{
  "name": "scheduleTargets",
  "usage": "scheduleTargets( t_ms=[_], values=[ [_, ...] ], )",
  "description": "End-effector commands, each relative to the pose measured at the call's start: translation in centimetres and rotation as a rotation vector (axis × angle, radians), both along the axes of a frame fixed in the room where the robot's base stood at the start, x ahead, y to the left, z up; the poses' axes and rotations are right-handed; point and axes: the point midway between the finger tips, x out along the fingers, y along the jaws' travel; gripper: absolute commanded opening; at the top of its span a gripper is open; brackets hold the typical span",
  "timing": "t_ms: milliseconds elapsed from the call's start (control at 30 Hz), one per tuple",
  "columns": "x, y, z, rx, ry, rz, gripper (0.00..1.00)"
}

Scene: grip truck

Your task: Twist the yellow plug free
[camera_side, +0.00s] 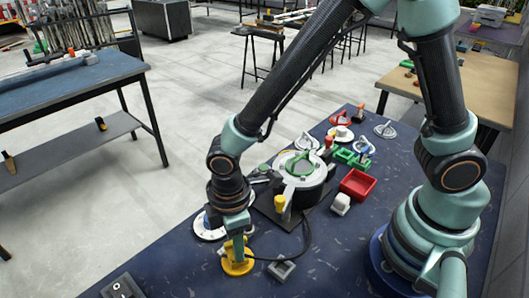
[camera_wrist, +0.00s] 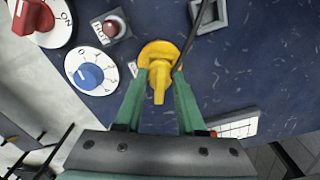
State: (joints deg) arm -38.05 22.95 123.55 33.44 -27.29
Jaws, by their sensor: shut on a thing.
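The yellow plug (camera_side: 236,266) stands near the front edge of the blue worktable, with a round base and a raised grip. In the wrist view the yellow plug (camera_wrist: 159,88) lies between the green fingers. My gripper (camera_side: 239,246) points down onto it from above. In the wrist view my gripper (camera_wrist: 160,74) is shut on the plug's raised grip, one finger on each side. The plug's round base shows beyond the fingertips and looks flat on the table. I cannot tell how far it has turned.
A black cable (camera_side: 303,240) curves over the table to the plug. A grey square frame (camera_wrist: 208,13), blue dial (camera_wrist: 91,75), red knob (camera_wrist: 32,17) and red button (camera_wrist: 114,26) are close by. A red tray (camera_side: 358,184) stands to the right.

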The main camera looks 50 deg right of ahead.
Motion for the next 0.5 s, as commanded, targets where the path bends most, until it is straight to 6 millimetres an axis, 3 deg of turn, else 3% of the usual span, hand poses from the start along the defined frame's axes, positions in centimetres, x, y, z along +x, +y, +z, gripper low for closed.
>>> scheduleTargets(
  t_ms=[500],
  values=[
    [-0.19,-0.12,-0.24,-0.003,0.004,0.364,0.00]
  ],
)
